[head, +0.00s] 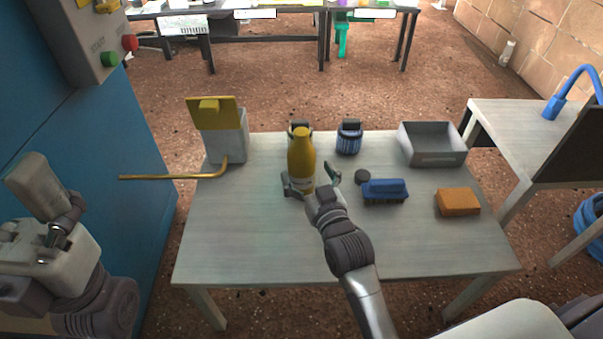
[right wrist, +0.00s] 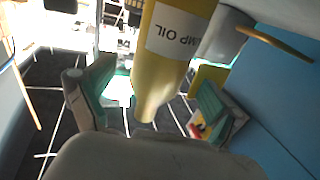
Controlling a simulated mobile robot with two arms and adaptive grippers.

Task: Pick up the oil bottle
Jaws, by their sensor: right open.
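The oil bottle (head: 301,158) is yellow and stands upright on the grey table (head: 240,245), left of its middle. In the right wrist view the bottle (right wrist: 160,85) has a white label, partly cut off, reading "MP OIL". My right gripper (head: 309,178) reaches in from the front and is open, with one finger on each side of the bottle. The right wrist view shows the fingers (right wrist: 150,100) apart with the bottle between them and a gap on both sides.
A grey box with a yellow flap (head: 227,140) and a yellow lever stands left of the bottle. To the right are a blue brush (head: 384,190), an orange sponge (head: 458,202) and a grey tray (head: 433,157). The front left is clear.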

